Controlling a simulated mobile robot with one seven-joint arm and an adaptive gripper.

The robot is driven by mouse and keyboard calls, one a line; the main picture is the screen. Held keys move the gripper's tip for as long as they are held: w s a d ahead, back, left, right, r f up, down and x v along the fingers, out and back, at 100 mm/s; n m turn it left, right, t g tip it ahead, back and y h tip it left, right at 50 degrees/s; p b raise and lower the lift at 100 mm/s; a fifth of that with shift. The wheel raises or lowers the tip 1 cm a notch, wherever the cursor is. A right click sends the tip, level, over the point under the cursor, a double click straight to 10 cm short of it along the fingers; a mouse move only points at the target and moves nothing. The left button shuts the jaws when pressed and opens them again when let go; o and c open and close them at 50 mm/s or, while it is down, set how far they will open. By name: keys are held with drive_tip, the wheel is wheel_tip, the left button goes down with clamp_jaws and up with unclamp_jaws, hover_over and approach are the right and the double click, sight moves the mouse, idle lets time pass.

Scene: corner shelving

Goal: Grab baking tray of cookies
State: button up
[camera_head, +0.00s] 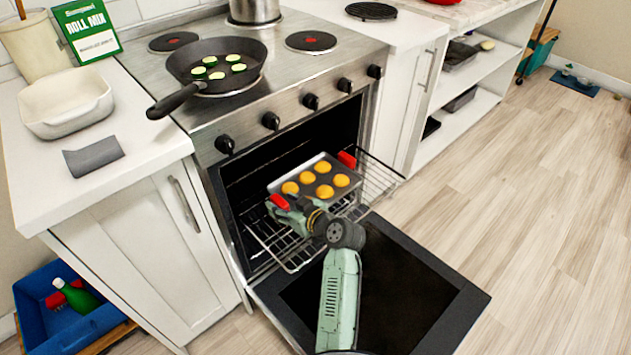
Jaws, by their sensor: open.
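The baking tray (316,166) is a small grey metal rectangle bearing several round golden cookies (323,167). It is at the mouth of the open oven, over the pulled-out wire rack (291,257). My gripper (313,181) reaches in from the front, above the lowered oven door. Its red fingertips are spread wide, one near the tray's left side and one near its far right corner. The gripper is open. Whether either fingertip touches the tray cannot be told. My gripper's body covers part of the rack in front of the tray.
The lowered oven door (430,290) juts out over the floor. A black frying pan (217,62) with green-edged slices sits on the stove above. A white dish (66,103) and grey cloth (93,156) lie on the left counter.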

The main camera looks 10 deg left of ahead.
drive_tip(key=shift+w+a+f, duration=0.15)
drive_tip(key=shift+w+a, duration=0.05)
drive_tip(key=shift+a, duration=0.1)
drive_tip(key=shift+c, duration=0.2)
drive_tip(key=c, duration=1.1)
clamp_jaws()
